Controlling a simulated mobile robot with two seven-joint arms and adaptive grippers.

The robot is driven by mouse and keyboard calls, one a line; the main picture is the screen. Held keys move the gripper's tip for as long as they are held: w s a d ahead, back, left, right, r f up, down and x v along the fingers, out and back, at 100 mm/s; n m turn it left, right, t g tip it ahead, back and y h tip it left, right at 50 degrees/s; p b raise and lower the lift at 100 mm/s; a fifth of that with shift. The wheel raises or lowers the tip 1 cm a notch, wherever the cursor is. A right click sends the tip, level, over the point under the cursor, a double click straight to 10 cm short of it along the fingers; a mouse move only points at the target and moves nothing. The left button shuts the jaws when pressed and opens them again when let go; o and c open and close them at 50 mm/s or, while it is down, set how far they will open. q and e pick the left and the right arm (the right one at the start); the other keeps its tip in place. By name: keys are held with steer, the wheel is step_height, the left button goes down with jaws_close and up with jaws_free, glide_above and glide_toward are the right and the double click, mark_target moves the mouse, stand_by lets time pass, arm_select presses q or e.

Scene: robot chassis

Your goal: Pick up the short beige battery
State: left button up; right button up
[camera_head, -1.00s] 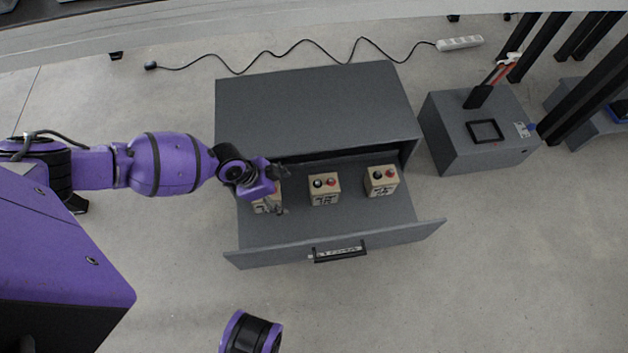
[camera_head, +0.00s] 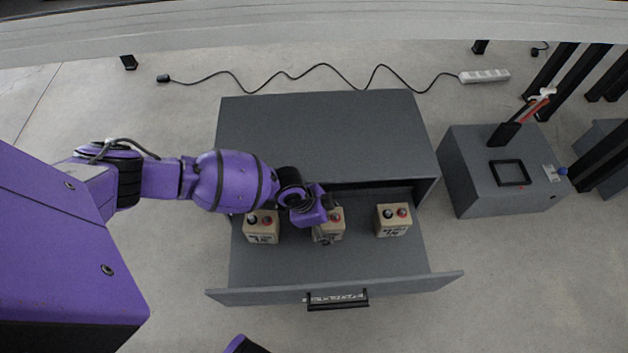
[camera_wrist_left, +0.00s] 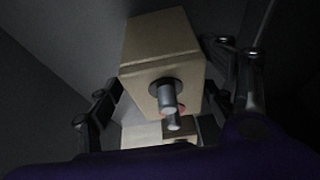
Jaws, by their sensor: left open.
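Three short beige batteries with black and red terminals stand in the open drawer: a left one (camera_head: 262,228), a middle one (camera_head: 336,221) and a right one (camera_head: 393,220). My left gripper (camera_head: 326,236) is at the middle battery and partly hides it. In the left wrist view, the open fingers of my left gripper (camera_wrist_left: 165,108) stand on either side of a beige battery (camera_wrist_left: 163,50), whose terminals face the camera. Another beige shape (camera_wrist_left: 142,134) shows below it. Whether the fingers touch the battery I cannot tell. My right gripper is not in view.
The grey drawer (camera_head: 290,268) is pulled out of a grey cabinet (camera_head: 325,130), with a black handle (camera_head: 337,299) in front. A grey box with a square frame and lever (camera_head: 475,175) stands at the right. A power strip (camera_head: 485,76) lies on the floor behind.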

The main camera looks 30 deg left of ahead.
arm_select(q)
steer(key=shift+w+d+f, duration=0.25)
steer(key=shift+w+f, duration=0.1)
steer(key=shift+f, duration=0.25)
steer(key=shift+r, duration=0.1)
steer(key=shift+c, duration=0.4)
steer(key=shift+s, duration=0.15)
jaws_close()
